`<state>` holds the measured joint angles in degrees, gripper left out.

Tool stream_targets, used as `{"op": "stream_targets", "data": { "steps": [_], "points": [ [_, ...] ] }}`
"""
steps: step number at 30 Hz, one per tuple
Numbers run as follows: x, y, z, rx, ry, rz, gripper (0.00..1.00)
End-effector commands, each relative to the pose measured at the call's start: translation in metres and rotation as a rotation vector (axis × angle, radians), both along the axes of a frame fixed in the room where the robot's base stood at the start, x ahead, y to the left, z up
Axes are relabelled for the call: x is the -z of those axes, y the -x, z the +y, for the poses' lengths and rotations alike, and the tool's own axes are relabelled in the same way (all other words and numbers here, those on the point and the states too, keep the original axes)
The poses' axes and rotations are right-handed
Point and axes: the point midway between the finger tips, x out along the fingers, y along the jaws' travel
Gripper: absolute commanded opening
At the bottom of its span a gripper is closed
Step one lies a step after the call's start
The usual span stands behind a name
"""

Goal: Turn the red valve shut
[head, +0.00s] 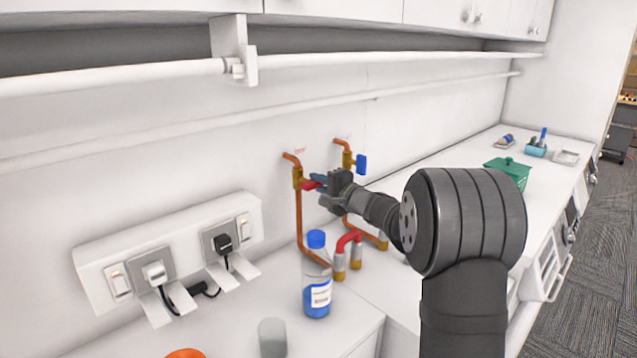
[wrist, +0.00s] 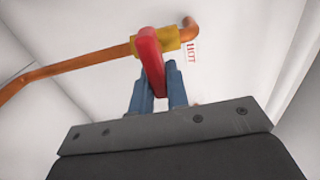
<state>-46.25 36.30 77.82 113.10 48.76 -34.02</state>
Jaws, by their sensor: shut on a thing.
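The red valve handle (head: 311,185) sits on a brass valve body (head: 297,178) on the left copper pipe, against the back wall. In the wrist view the red handle (wrist: 150,62) stands out from the brass body (wrist: 182,39) toward my gripper, across the line of the pipe. My gripper (head: 322,181) comes from the right, its blue fingers closed on the handle. The fingers (wrist: 158,90) show either side of the handle's end in the wrist view. A red "HOT" label (wrist: 192,52) is on the wall beside the valve.
A second valve with a blue handle (head: 361,165) is close to the right of my gripper. A blue-capped bottle (head: 317,285) and a red-topped pipe piece (head: 346,244) stand below.

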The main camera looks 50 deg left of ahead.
Motion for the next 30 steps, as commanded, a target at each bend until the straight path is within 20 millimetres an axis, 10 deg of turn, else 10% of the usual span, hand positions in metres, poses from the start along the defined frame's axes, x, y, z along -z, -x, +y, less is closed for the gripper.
{"op": "stream_targets", "data": {
  "steps": [17,21,30],
  "points": [
    [0.0004,-0.0006,-0.0002,0.002,-0.001,0.036,0.00],
    [0.0005,-0.0005,-0.0002,0.001,-0.001,0.036,0.36],
    [0.0005,-0.0003,-0.0010,0.001,0.000,0.035,0.36]
  ]
}}
